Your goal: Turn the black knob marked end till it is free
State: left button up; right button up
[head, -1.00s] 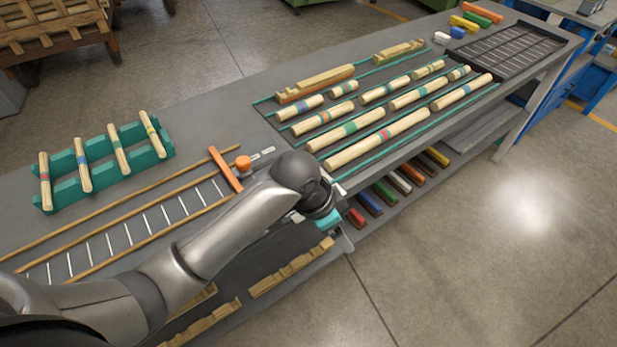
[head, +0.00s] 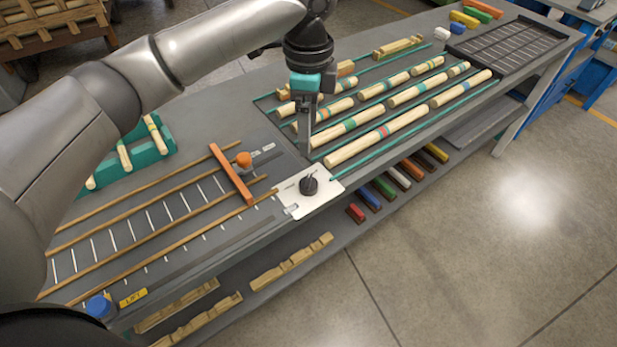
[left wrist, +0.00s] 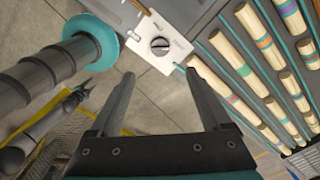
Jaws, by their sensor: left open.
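The black knob (head: 308,186) stands on a white plate (head: 292,205) at the bench's front edge. In the left wrist view the knob (left wrist: 160,45) shows a pale line across its top, roughly level in the picture. The plate's small lettering is too small to read. My left gripper (head: 304,150) is open and empty, pointing down above the bench, apart from the knob and behind it in the head view. In the left wrist view its fingers (left wrist: 160,76) are spread below the knob. A dark jaw-like part (left wrist: 80,92), perhaps my right gripper, shows small at the left.
Several banded wood rods (head: 377,138) lie between teal rails just right of the plate. An orange bar (head: 232,174) with an orange knob (head: 243,159) crosses the wooden rails at left. A blue button (head: 98,306) is at front left. Coloured blocks (head: 384,187) lie on the shelf below.

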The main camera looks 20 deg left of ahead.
aim_at(308, 180)
pick_arm(q)
notch_tip(308, 180, down, 15)
jog(key=b, duration=0.3)
jog(key=shift+r, duration=0.2)
grip_shut()
dwell(0.5)
